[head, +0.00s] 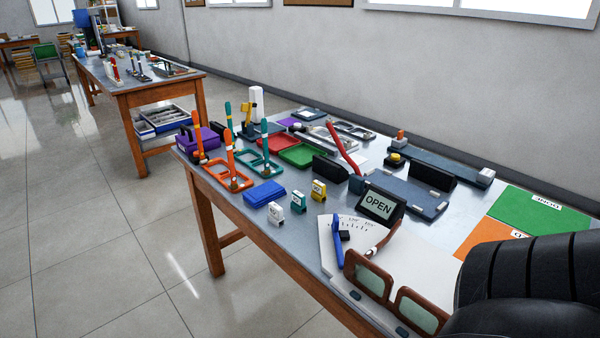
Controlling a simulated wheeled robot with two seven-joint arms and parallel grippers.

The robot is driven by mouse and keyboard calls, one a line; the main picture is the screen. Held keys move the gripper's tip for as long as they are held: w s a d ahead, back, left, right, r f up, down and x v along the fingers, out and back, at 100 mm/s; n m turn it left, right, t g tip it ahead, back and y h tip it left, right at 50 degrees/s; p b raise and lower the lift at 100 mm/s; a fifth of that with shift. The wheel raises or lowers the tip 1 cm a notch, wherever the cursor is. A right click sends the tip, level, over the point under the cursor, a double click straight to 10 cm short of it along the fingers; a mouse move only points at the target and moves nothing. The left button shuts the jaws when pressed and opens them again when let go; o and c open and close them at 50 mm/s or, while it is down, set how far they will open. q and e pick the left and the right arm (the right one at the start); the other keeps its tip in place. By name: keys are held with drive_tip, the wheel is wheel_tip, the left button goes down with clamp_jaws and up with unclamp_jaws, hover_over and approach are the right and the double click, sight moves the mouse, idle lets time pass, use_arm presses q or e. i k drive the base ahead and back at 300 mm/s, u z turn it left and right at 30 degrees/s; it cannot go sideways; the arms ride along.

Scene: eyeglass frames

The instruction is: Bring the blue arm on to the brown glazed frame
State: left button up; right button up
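The brown frame (389,290) with greenish lenses rests at the front right of the near table, on a pale board with a printed angle scale. A brown arm (382,238) rises behind it at a slant. The blue arm (337,243) stands nearly upright by the left end of the frame, beside a small black block (345,235). I cannot tell whether the blue arm touches or is joined to the frame. Neither gripper shows. A black, ribbed part, apparently of my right arm, fills the bottom right corner and may hide part of the table.
An "OPEN" sign (379,206) stands behind the frame. Green (540,221) and orange (487,237) mats lie to the right. Orange frames (228,176) and teal frames (262,162) with upright arms, small labelled blocks and a blue pad (264,193) stand to the left.

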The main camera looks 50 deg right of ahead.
sight(339, 235)
drive_tip(key=i, duration=0.15)
drive_tip(key=z, duration=1.35)
